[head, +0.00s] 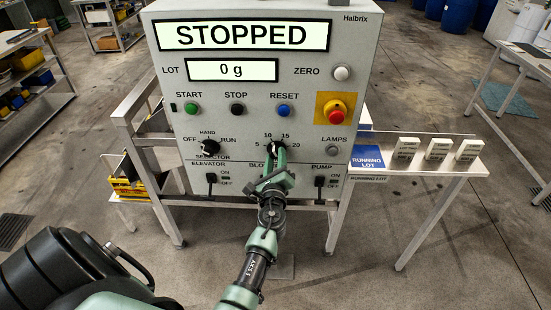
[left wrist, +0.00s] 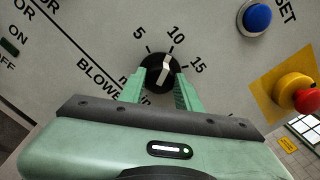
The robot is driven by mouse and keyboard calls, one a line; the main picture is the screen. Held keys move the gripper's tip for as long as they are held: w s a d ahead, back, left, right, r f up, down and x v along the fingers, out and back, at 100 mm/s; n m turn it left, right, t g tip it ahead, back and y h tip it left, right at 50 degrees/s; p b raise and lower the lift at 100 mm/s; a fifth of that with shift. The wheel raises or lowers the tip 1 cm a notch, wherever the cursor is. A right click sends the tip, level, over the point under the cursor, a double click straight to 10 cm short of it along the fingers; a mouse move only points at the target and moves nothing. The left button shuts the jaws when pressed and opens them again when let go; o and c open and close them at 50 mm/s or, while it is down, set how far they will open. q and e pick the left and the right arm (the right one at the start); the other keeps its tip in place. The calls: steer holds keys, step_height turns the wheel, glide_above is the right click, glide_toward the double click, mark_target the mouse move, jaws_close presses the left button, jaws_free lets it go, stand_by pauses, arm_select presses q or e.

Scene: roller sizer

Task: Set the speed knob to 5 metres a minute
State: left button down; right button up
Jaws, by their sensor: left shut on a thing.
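The speed knob (left wrist: 160,71) is black and round with a white pointer bar. It sits on the grey control panel (head: 365,22). In the left wrist view the numbers 5, 10 and 15 show around it, and the pointer points roughly at 10. My left gripper (left wrist: 160,88) is shut on the knob, one green finger on each side. In the head view the left gripper (head: 277,158) reaches the panel below the numbers 5 to 20 and covers most of the knob. My right gripper is in neither view.
The panel display reads STOPPED and 0 g. A red emergency button (head: 336,111), blue reset button (head: 283,111) and black selector knob (head: 209,147) are nearby. Blower and pump controls lie below. A side shelf (head: 425,160) on the right holds several small blocks.

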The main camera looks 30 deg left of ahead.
arm_select(q)
steer(key=shift+n+b, duration=0.4)
steer(key=shift+n, duration=0.1)
steer(key=shift+n+b, duration=0.5)
steer(key=shift+n, duration=0.2)
steer(key=shift+n+b, duration=0.6)
steer(key=shift+n, duration=0.2)
steer(key=n+b, duration=0.2)
steer(key=n, duration=0.1)
steer(key=shift+r, duration=0.1)
steer(key=shift+a+r+n+b, duration=0.1)
steer(key=shift+n+b, duration=0.35)
steer(key=shift+n, duration=0.55)
steer(key=shift+r+n, duration=0.1)
steer(key=shift+n, duration=0.4)
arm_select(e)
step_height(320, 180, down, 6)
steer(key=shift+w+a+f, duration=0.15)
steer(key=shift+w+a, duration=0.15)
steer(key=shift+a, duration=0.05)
arm_select(q)
steer(key=shift+w, duration=0.1)
